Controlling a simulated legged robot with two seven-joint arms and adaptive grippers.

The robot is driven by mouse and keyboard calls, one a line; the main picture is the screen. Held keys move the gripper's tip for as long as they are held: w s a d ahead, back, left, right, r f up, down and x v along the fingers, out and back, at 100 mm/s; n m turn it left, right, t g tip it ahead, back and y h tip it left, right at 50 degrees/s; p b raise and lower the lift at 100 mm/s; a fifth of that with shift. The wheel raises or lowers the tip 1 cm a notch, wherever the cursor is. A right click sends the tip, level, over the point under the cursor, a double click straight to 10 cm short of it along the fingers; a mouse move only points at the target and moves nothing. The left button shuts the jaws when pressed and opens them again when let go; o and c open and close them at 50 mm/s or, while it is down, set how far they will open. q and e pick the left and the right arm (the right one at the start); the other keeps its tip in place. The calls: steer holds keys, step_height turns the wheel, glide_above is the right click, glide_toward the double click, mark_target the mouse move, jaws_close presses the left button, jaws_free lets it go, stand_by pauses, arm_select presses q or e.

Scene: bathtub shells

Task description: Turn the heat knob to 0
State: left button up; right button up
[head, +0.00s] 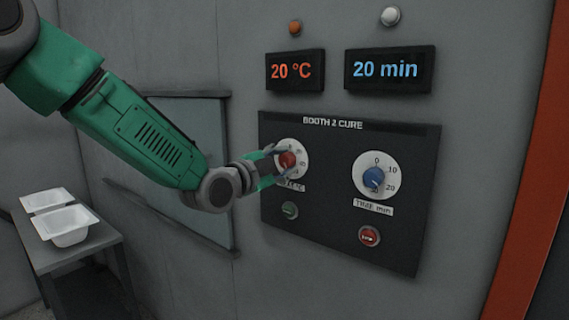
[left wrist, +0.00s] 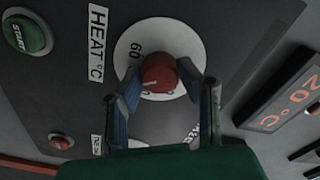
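The red heat knob (head: 287,161) sits on a white dial on the dark control panel, above a heat label and under a display (head: 294,70) reading 20 °C. My left gripper (head: 278,163) is at the knob. In the left wrist view the two blue-padded fingers (left wrist: 160,78) lie on either side of the red knob (left wrist: 158,72) and appear to close on it. The white dial (left wrist: 140,42) shows a 60 near the knob; the fingers and hand hide part of the scale. My right gripper is not in view.
The blue time knob (head: 373,178) is to the right, under a display (head: 389,69) reading 20 min. A green start button (head: 289,210) and a red button (head: 369,237) are below the dials. White tubs (head: 66,225) stand on a table at left.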

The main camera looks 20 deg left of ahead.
arm_select(q)
steer(key=shift+a+f, duration=0.2)
steer(key=shift+a, duration=0.05)
steer(key=shift+c, duration=0.4)
steer(key=shift+d, duration=0.2)
